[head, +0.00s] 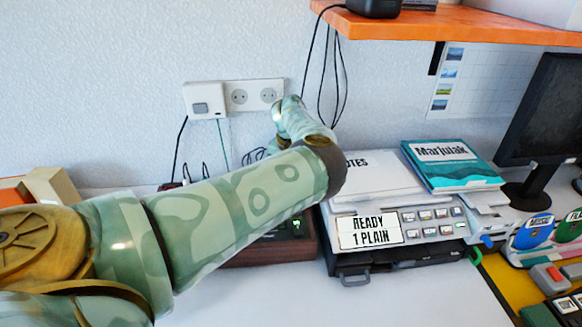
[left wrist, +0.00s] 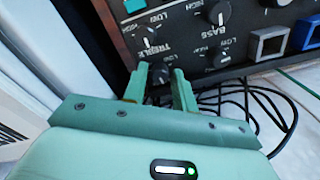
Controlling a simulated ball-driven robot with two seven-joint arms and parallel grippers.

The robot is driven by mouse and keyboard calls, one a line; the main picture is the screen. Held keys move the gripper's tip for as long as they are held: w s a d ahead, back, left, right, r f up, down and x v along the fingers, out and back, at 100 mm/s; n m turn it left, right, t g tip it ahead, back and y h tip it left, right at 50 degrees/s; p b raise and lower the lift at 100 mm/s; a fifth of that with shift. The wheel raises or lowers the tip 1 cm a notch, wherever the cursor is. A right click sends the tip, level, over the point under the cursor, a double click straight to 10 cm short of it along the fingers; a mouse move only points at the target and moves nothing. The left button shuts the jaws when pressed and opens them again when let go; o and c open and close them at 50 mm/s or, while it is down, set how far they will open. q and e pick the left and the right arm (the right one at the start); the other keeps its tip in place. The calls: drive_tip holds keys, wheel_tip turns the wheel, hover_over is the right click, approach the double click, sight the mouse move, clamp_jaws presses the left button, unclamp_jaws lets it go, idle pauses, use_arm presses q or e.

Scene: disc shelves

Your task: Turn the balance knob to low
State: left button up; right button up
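The dark control panel (left wrist: 190,52) with several round knobs shows in the left wrist view, its lettering turned about. Labels for treble and bass are readable; I cannot read a balance label. One knob (left wrist: 160,76) sits between the fingertips of my left gripper (left wrist: 161,71), partly hidden by them. The fingers stand apart, and I cannot tell whether they touch it. Other knobs are the one near the treble label (left wrist: 149,36), the one near the bass label (left wrist: 219,12) and one at right (left wrist: 221,58). In the head view my left arm hides the gripper and most of the brown device (head: 268,252).
A printer (head: 420,220) reading "READY 1 PLAIN" stands right of the device, with papers and a teal book (head: 452,166) on top. An orange shelf (head: 450,28) overhangs at right. Black cables (left wrist: 262,105) lie beside the panel. The white desk front (head: 340,300) is clear.

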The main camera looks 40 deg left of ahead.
use_arm(q)
clamp_jaws()
use_arm(e)
drive_tip(key=shift+d, duration=0.15)
use_arm(q)
drive_tip(key=shift+r, duration=0.1)
use_arm(e)
drive_tip(key=shift+w+d+r, duration=0.1)
drive_tip(key=shift+w+r, duration=0.05)
